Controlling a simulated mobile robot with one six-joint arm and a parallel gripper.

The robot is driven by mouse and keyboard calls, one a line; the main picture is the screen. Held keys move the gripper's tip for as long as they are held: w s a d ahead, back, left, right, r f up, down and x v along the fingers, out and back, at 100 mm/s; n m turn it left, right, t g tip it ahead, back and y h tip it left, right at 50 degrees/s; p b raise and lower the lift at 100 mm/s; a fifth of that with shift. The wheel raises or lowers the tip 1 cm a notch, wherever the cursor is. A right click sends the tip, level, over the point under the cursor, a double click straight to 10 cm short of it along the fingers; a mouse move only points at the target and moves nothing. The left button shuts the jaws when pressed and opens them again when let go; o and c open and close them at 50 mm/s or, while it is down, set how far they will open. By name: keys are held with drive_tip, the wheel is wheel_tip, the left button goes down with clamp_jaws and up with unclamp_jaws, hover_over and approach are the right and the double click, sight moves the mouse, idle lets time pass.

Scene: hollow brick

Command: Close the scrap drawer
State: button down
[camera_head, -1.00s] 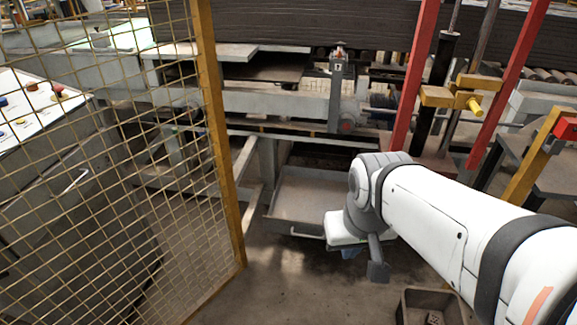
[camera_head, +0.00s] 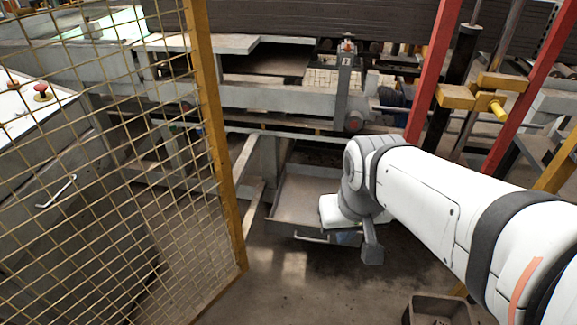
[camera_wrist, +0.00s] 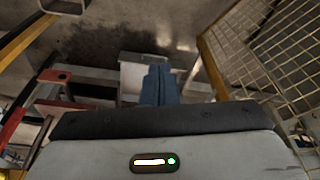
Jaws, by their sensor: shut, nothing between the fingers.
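The scrap drawer (camera_head: 300,200) is a shallow grey tray pulled out from under the machine, in the middle of the head view. Its inside shows, and a bar handle (camera_head: 312,239) runs along its front. My arm hides its right part. My gripper (camera_head: 348,240) is low at the right part of the drawer front; the head view does not show clearly whether it touches. In the wrist view, my blue fingers (camera_wrist: 159,72) are together and empty, with a pale grey panel, probably the drawer (camera_wrist: 133,75), just behind them.
A yellow-framed mesh fence (camera_head: 222,150) stands left of the drawer. A small open bin (camera_head: 437,310) is on the floor at the lower right. Red posts (camera_head: 432,75) and a yellow clamp (camera_head: 485,95) stand at the right. The floor before the drawer is clear.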

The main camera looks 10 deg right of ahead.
drive_tip(key=w+a+f+m+g+y+b, duration=0.1)
drive_tip(key=w+a+f+m+y+b, duration=0.5)
drive_tip(key=w+f+m, duration=0.45)
drive_tip(key=w+a+f+m+g+y+b, duration=0.2)
drive_tip(key=w+a+f+m+y+b, duration=0.2)
drive_tip(key=w+f+m+y+b, duration=0.45)
drive_tip(key=m+t+h+b, duration=0.6)
drive_tip(key=m+t+b, duration=0.95)
drive_tip(key=m, duration=1.35)
approach(297, 225)
drive_tip(key=shift+t, duration=0.45)
drive_tip(key=w+a, duration=0.1)
drive_tip(key=w, duration=0.1)
drive_tip(key=w+a, duration=0.1)
drive_tip(key=a, duration=0.1)
drive_tip(key=shift+w+a+f, duration=0.15)
drive_tip(key=shift+w+f, duration=0.1)
drive_tip(key=shift+w, duration=0.15)
drive_tip(key=shift+w+d+r+m, duration=0.1)
drive_tip(key=shift+w+d+m, duration=0.15)
drive_tip(key=shift+w, duration=0.35)
